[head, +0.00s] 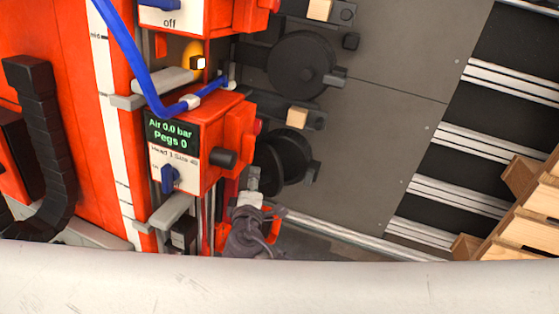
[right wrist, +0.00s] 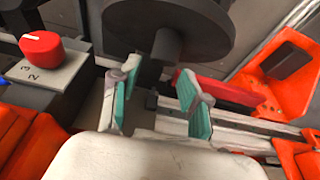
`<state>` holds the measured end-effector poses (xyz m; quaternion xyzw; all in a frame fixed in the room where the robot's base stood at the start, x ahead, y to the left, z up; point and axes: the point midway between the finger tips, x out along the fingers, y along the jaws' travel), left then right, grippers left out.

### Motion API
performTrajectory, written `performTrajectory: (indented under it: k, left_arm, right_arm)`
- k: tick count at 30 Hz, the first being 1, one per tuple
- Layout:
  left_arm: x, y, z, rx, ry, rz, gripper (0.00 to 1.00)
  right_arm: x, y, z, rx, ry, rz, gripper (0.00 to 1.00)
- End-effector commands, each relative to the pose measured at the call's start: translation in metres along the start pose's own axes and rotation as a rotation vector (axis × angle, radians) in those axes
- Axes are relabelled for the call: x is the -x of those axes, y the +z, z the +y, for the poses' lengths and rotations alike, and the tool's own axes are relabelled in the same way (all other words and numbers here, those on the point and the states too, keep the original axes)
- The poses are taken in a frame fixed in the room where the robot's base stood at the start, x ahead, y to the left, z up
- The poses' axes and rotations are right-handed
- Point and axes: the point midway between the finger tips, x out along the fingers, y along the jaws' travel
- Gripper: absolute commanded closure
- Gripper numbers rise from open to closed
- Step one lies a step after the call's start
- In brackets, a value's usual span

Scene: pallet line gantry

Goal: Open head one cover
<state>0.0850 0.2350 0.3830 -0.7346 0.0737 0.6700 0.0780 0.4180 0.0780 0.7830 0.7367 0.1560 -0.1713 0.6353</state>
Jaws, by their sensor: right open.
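The orange-red head one unit (head: 205,125) is in the head view at centre left. Its screen (head: 170,134) reads "Air 0.0 bar, Pegs 0", with a blue switch (head: 169,178) below and a black knob (head: 222,158) on the side. I cannot tell which panel is its cover or how it stands. My right gripper (head: 252,215) is just below and right of the unit, partly hidden. In the right wrist view my right gripper (right wrist: 160,98) is open with teal pads apart, below a dark round disc (right wrist: 165,30). My left gripper is not in view.
A red knob (right wrist: 40,47) on a numbered plate stands left of the gripper; an orange bracket (right wrist: 287,75) is at right. Black discs (head: 302,65) line the grey panel (head: 385,130). A blue hose (head: 130,55) hangs at upper left. Wooden pallets (head: 530,215) are at right.

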Motion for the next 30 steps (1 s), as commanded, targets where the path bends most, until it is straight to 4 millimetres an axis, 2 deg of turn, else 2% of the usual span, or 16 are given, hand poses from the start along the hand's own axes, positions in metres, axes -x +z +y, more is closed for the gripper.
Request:
performTrajectory:
  k: [30]
  left_arm:
    - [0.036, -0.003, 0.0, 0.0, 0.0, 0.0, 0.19]
  right_arm:
    - [0.076, -0.023, 0.001, -0.002, 0.0, 0.0, 0.54]
